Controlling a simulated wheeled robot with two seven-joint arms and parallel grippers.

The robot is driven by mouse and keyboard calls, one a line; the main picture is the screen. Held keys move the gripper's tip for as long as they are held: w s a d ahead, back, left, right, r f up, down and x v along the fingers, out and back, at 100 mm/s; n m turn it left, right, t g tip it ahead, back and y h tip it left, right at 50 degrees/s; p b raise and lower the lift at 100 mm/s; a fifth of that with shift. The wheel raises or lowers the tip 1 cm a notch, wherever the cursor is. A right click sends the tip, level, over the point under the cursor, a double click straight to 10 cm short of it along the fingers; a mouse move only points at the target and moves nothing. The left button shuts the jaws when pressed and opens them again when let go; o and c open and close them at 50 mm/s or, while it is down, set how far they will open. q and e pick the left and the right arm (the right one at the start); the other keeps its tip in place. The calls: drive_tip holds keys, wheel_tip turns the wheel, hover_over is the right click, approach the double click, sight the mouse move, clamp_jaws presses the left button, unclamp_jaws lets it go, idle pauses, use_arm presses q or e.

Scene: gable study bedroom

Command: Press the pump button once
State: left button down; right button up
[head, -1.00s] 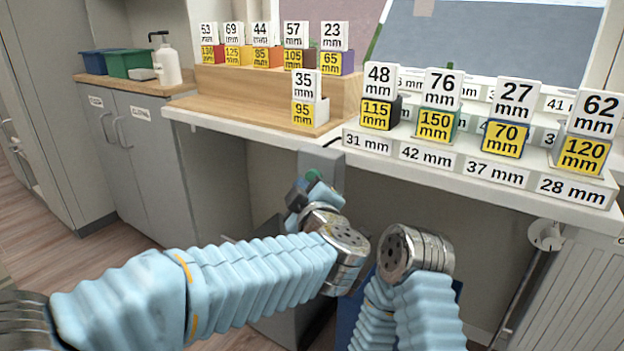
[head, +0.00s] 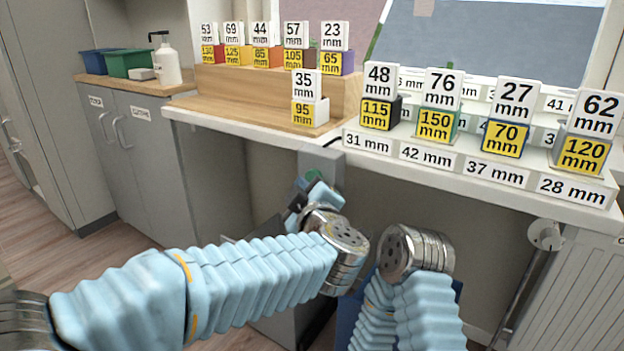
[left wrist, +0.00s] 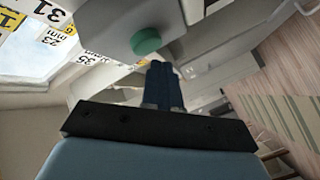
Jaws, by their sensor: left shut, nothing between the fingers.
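A round green button (left wrist: 146,41) sits on a grey box (left wrist: 125,20) in the left wrist view. In the head view the grey box (head: 322,160) is under the front edge of the white counter, and the green button (head: 313,175) is partly hidden by my left gripper (head: 302,184). My left gripper's dark blue fingers (left wrist: 160,66) are shut and empty. Their tips are close to the button, just below and right of it in the wrist view; I cannot tell whether they touch it. My right arm shows at lower centre, but its gripper is out of sight.
A white pump bottle (head: 165,62) and bins stand on the cabinet at left. A radiator (head: 575,290) stands at right.

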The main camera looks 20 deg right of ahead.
use_arm(q)
drive_tip(key=shift+d+r, duration=0.1)
idle(0.3)
drive_tip(key=shift+w+d+p, duration=0.25)
drive_tip(key=shift+p, duration=0.15)
drive_tip(key=shift+w+d+p, duration=0.3)
drive_tip(key=shift+d+p, duration=0.1)
idle(0.7)
idle(0.3)
drive_tip(key=shift+s+a+b, duration=0.35)
drive_tip(key=shift+s+a, duration=0.2)
drive_tip(key=shift+a, duration=0.15)
drive_tip(key=shift+s+a+b, duration=0.4)
drive_tip(key=shift+s+a, duration=0.4)
drive_tip(key=shift+a, duration=0.2)
drive_tip(key=shift+s+a+b, duration=0.4)
drive_tip(key=shift+s+a, duration=0.35)
drive_tip(key=shift+a, duration=0.25)
